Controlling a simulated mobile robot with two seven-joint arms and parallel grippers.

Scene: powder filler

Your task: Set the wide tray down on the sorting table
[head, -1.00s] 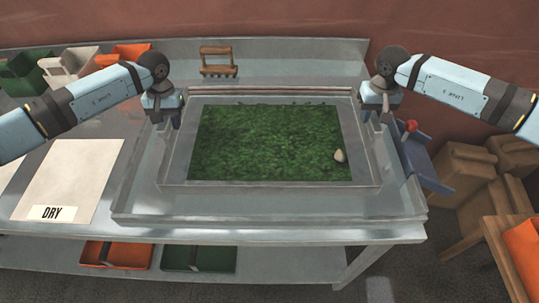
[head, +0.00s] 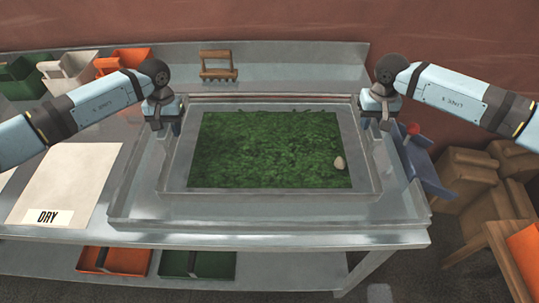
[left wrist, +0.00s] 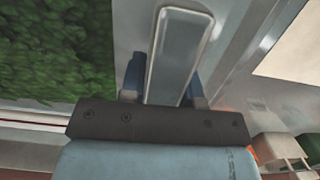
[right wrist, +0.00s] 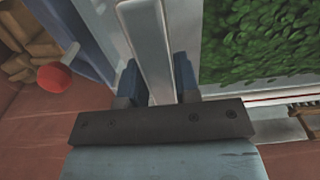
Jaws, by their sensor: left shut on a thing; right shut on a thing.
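The wide tray (head: 270,193) is a grey metal tray filled with green leafy material (head: 260,150). A small pale stone (head: 340,163) lies on the green at the right. The tray looks level over the sorting table (head: 300,240); I cannot tell whether its underside touches. My left gripper (head: 166,126) is shut on the tray's left grip, a grey bar (left wrist: 178,55) between its fingers in the left wrist view. My right gripper (head: 377,121) is shut on the right grip, a pale bar (right wrist: 147,50) in the right wrist view.
A card marked DRY (head: 65,185) lies left on the table. A wooden-handled brush (head: 218,66) and several bins (head: 68,72) stand behind. A blue object with a red knob (head: 425,165) is at the right edge, near cardboard boxes (head: 465,185).

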